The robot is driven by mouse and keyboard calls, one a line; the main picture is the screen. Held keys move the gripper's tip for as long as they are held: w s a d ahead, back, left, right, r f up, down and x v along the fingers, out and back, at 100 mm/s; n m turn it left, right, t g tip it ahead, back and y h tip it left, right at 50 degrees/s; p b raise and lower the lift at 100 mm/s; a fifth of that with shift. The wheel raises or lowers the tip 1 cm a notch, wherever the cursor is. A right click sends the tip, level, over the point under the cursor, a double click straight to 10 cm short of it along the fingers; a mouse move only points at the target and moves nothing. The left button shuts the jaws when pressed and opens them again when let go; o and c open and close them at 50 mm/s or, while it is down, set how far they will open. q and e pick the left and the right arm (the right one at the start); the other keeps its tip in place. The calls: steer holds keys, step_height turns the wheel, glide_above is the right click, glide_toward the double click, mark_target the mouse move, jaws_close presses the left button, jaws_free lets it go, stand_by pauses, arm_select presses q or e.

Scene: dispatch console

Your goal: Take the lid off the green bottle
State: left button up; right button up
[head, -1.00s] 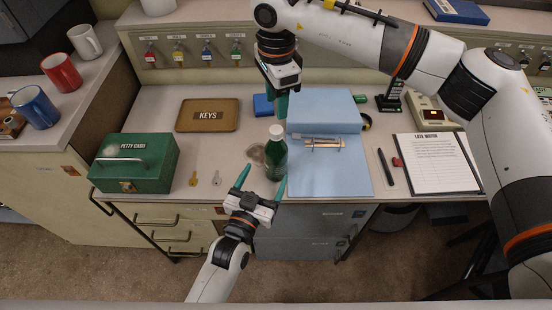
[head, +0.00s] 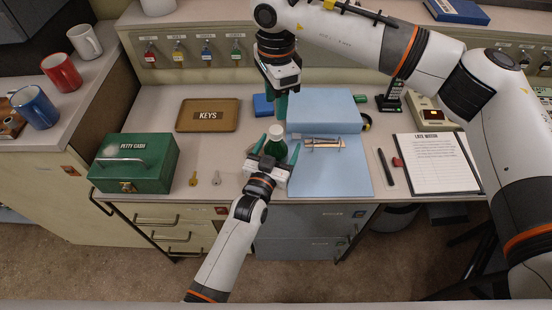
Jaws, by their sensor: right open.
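The green bottle (head: 276,147) stands upright near the front edge of the desk. Its white lid (head: 276,130) is on top. My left gripper (head: 277,149) reaches in from the front with one finger on each side of the bottle. Its fingers are spread, and contact with the glass is not clear. They hide the bottle's lower part. My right gripper (head: 282,106) points down above and behind the bottle, apart from the lid. It is open and holds nothing that I can see; its fingers overlap in this view.
Two keys (head: 205,179) and a green cash box (head: 136,163) are on the left. A keys tray (head: 207,115) lies behind them.

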mark_target(276, 130)
arm_select(q)
jaws_close()
arm_select(e)
steer(key=m, duration=1.7)
steer(key=shift+m, duration=0.4)
steer(key=m, duration=0.8)
steer(key=shift+m, duration=0.4)
steer(key=m, duration=0.4)
steer(key=shift+m, duration=0.3)
steer(key=shift+f, duration=4)
steer(key=shift+c, duration=0.4)
